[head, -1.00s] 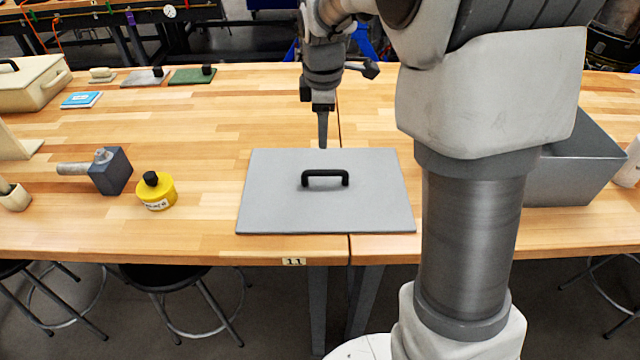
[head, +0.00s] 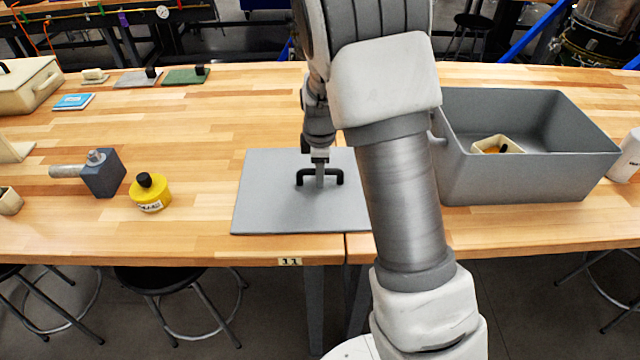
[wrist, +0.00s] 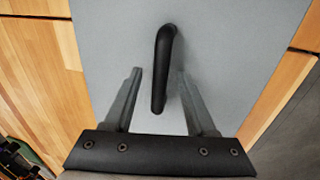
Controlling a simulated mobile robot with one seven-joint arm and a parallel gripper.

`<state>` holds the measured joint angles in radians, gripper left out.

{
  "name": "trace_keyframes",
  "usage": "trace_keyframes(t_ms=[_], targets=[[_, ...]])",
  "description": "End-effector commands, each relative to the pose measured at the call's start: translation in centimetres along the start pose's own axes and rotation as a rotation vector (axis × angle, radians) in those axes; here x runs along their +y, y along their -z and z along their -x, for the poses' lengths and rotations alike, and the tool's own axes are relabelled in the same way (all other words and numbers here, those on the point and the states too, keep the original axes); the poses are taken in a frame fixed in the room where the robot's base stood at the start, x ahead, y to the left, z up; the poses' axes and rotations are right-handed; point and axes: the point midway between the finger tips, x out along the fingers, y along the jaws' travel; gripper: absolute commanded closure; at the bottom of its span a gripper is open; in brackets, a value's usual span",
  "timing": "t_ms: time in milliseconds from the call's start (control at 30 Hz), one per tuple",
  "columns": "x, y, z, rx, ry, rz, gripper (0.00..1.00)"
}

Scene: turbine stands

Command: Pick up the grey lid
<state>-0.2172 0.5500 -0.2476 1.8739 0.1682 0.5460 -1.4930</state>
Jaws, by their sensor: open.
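The grey lid (head: 264,207) lies flat on the wooden table near its front edge, with a black bar handle (head: 338,179) on top. My arm hides its right part in the head view. My gripper (head: 320,185) is down at the handle. In the wrist view the lid (wrist: 225,40) fills the middle, and the handle (wrist: 161,75) runs between the two fingers of my gripper (wrist: 160,75). The fingers are open, one on each side of the handle, with a visible gap on both sides.
A grey bin (head: 530,180) with a small cream container (head: 497,146) inside stands to the right. A yellow bottle (head: 150,194) and a mallet (head: 102,174) stand to the left. A blue book (head: 74,101) and a cream box (head: 28,84) lie farther back left. Table behind the lid is clear.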

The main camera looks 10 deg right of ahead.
Motion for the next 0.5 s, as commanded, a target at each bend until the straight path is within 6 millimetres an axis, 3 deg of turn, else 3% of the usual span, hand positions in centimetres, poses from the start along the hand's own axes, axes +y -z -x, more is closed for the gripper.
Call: trace_keyframes(t_ms=[100, 333, 500], targets=[[0.03, 0.01, -0.93, 0.000, -0.001, 0.000, 0.44], [0.06, 0.02, -1.00, 0.000, -0.002, 0.000, 0.44], [0.05, 0.02, -0.99, 0.000, -0.002, 0.000, 0.72]])
